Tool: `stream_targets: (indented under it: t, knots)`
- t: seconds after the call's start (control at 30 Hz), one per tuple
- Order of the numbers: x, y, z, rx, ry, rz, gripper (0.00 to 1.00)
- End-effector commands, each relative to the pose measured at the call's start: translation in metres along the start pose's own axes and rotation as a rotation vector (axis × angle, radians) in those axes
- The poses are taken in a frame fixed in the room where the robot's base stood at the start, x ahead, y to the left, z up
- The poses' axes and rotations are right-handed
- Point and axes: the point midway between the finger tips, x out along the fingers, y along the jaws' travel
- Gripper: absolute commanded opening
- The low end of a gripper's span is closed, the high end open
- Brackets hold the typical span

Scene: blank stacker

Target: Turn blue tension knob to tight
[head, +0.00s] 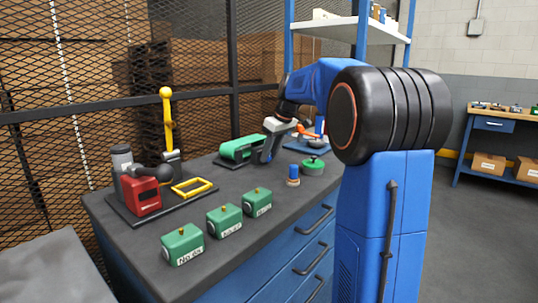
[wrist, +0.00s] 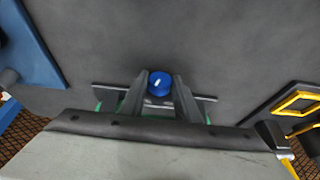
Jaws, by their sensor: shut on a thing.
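The blue tension knob (wrist: 158,84) shows in the wrist view as a round blue cap with a short white mark, which points up and slightly right. The two fingers of my gripper (wrist: 161,86) stand on either side of it and are shut on it. In the head view my gripper (head: 264,157) points down at the right end of a green belt unit (head: 238,148) on the bench, and the knob is hidden behind the fingers. Green edges of the unit (wrist: 110,106) show under my gripper in the wrist view.
The dark bench (head: 155,237) carries several green labelled blocks (head: 183,245) in front. A red machine (head: 143,196), a yellow lever (head: 167,120) and a yellow frame (head: 194,188) stand left. A blue cylinder (head: 293,173) and a green round pot (head: 313,167) stand close to the right.

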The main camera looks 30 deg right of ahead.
Motion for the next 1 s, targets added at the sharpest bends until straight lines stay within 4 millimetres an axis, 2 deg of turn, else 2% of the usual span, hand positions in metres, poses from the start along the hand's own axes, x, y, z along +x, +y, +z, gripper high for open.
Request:
stream_targets:
  t: [0.4, 0.97, 1.0]
  knots:
    - [0.0001, 0.0051, 0.0002, 0.085, 0.0, -0.204, 0.07]
    - [0.0007, 0.0053, 0.0007, 0.101, -0.001, -0.242, 0.07]
    - [0.0007, 0.0053, 0.0007, 0.101, -0.001, -0.242, 0.32]
